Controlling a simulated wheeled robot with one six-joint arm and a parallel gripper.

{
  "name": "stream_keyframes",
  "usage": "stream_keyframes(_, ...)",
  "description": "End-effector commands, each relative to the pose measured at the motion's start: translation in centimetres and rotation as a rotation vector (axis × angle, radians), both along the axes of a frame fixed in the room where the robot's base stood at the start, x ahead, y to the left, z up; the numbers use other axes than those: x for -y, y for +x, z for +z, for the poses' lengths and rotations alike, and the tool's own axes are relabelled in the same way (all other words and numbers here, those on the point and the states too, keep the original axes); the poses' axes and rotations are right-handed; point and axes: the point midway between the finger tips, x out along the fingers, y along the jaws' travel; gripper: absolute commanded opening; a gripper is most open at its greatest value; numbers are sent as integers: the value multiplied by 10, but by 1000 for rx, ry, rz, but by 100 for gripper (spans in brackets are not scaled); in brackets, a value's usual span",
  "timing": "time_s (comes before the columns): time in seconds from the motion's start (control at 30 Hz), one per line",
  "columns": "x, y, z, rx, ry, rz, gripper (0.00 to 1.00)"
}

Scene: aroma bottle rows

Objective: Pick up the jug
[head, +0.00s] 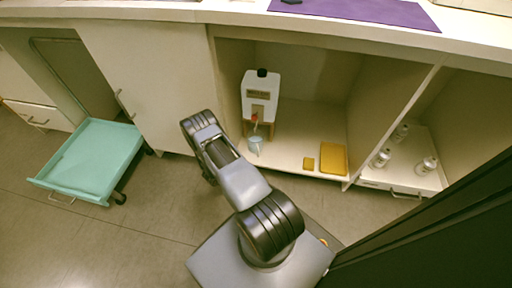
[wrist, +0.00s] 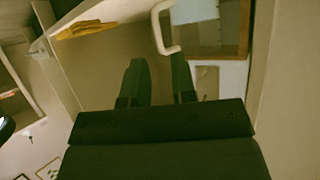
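The jug (head: 256,145) is small and pale blue. It stands in the open cupboard bay, in front of the white dispenser (head: 260,90) and below its red tap. In the wrist view the jug (wrist: 195,10) is at the top edge, partly cut off, with its pale C-shaped handle facing left. My gripper (wrist: 158,68) is open and empty, its two dark fingers apart just below the handle in that picture. The fingers look clear of the handle, though their depth is hard to judge. In the head view my arm hides the gripper.
A small yellow item (head: 309,164) and a larger yellow tray (head: 333,158) lie right of the jug. The dispenser's wooden stand (wrist: 243,30) is close behind the jug. Several bottles stand in the right bay (head: 402,186). A teal drawer cart (head: 92,160) stands left on open floor.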

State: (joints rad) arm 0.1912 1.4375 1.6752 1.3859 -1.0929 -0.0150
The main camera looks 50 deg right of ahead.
Motion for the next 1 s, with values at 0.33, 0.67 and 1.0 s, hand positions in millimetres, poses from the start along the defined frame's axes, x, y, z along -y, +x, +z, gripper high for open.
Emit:
stream_keyframes(0.33, 48, -7, -10, 0, -82, -43, 25)
stream_keyframes(0.67, 83, -7, -23, -1, -80, -37, 25)
stream_keyframes(1.0, 114, -7, -38, 1, -80, -37, 25)
